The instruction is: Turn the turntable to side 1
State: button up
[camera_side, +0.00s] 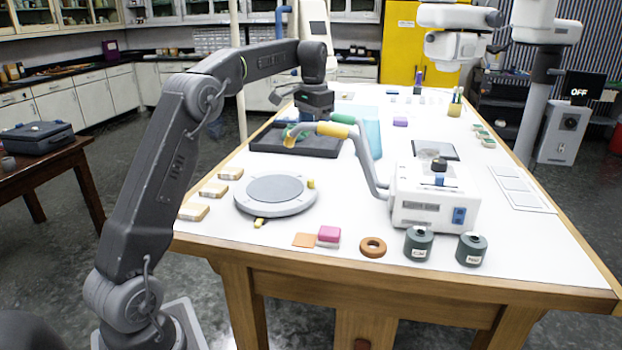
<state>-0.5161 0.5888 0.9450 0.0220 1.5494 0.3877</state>
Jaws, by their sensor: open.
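The turntable (276,190) is a round grey disc with a pale rim, lying flat on the near left part of the white table. A small yellow tab (311,184) stands at its right edge, and another yellow piece (260,223) is at its front edge. I cannot read any side number on it. My gripper (312,117) is beyond the turntable, pointing down over the black tray (262,142). It is open and apart from the turntable. Its fingertips are small and partly hidden by the yellow end of a bent grey arm, so I cannot see whether they touch anything.
The bent grey arm (369,165) rises from a white box (436,205) right of the turntable. Wooden blocks (194,211) lie along the left edge. A pink block (328,234), a brown ring (373,247) and two dark canisters (418,243) stand along the front.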

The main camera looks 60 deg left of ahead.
jog(key=shift+g+h, duration=0.3)
jog(key=f, duration=1)
jog(key=a+f, duration=0.1)
jog(key=f, duration=0.4)
jog(key=shift+f, duration=0.25)
jog(key=shift+c, duration=0.2)
grip_shut()
